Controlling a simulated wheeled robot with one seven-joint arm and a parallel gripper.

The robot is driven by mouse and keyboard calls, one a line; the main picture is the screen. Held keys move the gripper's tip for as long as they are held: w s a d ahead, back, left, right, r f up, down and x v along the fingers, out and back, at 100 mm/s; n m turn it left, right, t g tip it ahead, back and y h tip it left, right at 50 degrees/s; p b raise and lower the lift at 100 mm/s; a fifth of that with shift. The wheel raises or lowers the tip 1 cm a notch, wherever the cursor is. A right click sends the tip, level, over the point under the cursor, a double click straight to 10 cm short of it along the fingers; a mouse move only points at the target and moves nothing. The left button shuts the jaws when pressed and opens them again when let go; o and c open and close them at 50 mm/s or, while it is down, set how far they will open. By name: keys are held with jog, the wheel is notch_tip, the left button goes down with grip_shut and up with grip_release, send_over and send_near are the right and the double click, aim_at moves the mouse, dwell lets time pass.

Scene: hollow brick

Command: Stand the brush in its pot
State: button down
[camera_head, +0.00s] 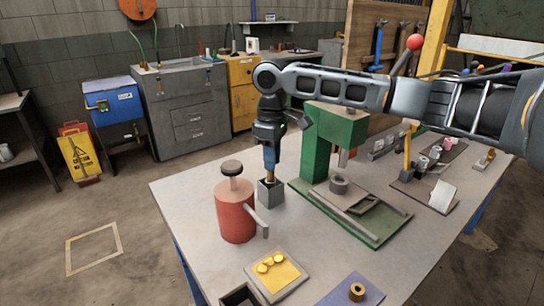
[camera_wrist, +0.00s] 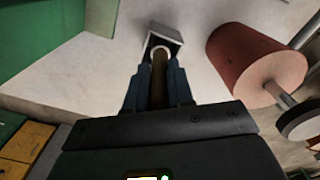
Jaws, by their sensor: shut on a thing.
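The pot, a small square hollow grey block (camera_head: 271,195), stands on the workbench beside the red cylinder; in the wrist view it is at the top centre (camera_wrist: 169,33). The brush (camera_wrist: 159,82) shows as a brown handle with a pale ring at its far end. My gripper (camera_head: 270,174) points down directly above the pot, shut on the brush; in the wrist view its blue fingers (camera_wrist: 158,78) lie on both sides of the handle. The brush's far end is at the pot's opening. I cannot tell how deep it sits, and its bristles are hidden.
A red cylinder (camera_head: 236,214) with a black knob and side bar stands close left of the pot. A green press (camera_head: 322,145) stands close right. A yellow-topped tray (camera_head: 278,274) and a blue mat (camera_head: 349,291) lie nearer the front edge.

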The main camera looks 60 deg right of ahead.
jog(key=shift+f+b, duration=0.3)
jog(key=shift+f, duration=0.5)
jog(key=c, duration=0.9)
grip_release()
jog(key=shift+r, duration=0.15)
notch_tip(320, 180, up, 8)
jog(key=shift+f, duration=0.2)
